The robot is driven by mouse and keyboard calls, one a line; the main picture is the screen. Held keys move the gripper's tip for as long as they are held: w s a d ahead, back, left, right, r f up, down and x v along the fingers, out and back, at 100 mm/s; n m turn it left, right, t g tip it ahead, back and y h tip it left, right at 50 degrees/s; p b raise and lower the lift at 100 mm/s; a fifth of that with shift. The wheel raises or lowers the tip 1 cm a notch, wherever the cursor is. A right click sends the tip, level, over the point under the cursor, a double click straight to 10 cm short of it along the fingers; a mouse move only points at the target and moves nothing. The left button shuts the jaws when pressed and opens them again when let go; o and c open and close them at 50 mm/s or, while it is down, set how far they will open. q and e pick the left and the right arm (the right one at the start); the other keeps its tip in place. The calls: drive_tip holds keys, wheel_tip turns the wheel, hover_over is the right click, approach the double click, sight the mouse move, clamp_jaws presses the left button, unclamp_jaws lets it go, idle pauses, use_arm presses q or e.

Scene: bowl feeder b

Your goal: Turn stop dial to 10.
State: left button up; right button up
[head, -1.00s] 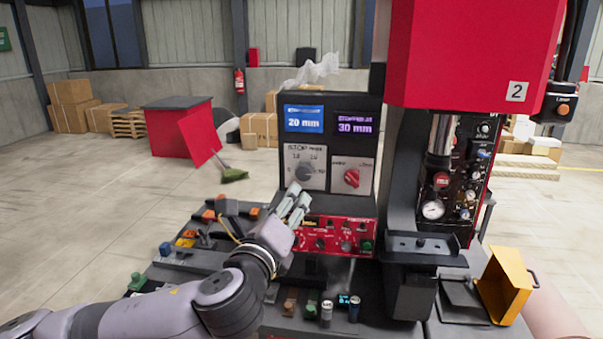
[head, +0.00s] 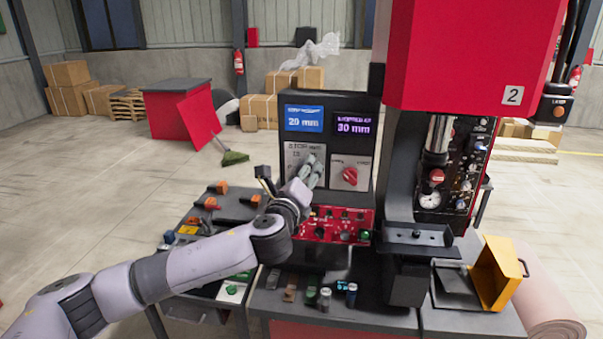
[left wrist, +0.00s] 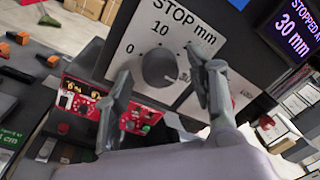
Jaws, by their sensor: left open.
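The grey round stop dial (left wrist: 158,68) sits on a pale plate (left wrist: 190,30) marked STOP mm, with 0 and 10 readable at its left and top. I cannot tell its exact setting. My left gripper (head: 313,168) is in front of the plate and hides the dial in the head view. In the left wrist view my left gripper (left wrist: 159,67) is open, with one finger on each side of the dial; contact is unclear. The blue display (head: 305,120) seems to read 20 mm, and the purple display (head: 355,125) reads 30 mm. My right gripper is not in view.
A red knob (head: 350,175) on another plate is close to the right of the stop dial. A red control panel (head: 330,222) lies below. The black and red press column (head: 395,190) stands to the right.

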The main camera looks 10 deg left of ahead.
use_arm(q)
drive_tip(key=shift+c, duration=0.3)
drive_tip(key=c, duration=1.1)
